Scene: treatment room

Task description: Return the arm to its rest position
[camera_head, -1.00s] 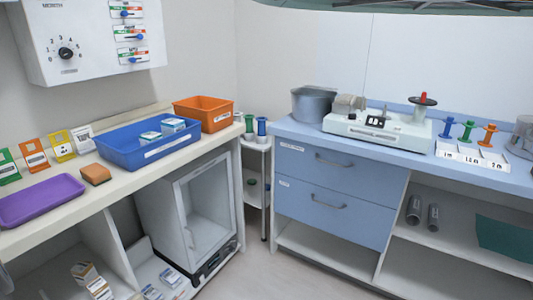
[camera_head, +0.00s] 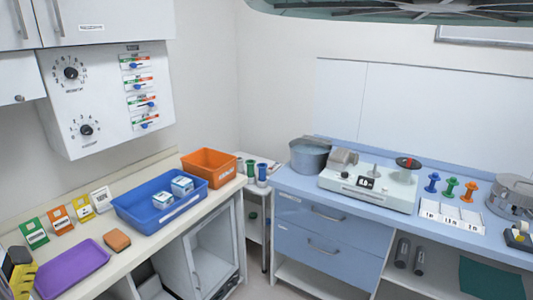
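No part of my arm or gripper can be made out for certain in the head view. Whether the gripper is open or shut, and whether it holds anything, does not show. A black and yellow shape (camera_head: 18,272) is cut off at the lower left edge; I cannot tell what it is.
The left counter holds a purple tray (camera_head: 72,268), an orange-brown block (camera_head: 117,240), a blue tray (camera_head: 150,218) with two boxes and an orange bin (camera_head: 205,162). A wall panel (camera_head: 103,100) hangs above. The blue bench (camera_head: 325,226) bears a metal pot (camera_head: 309,156) and a white device (camera_head: 368,187).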

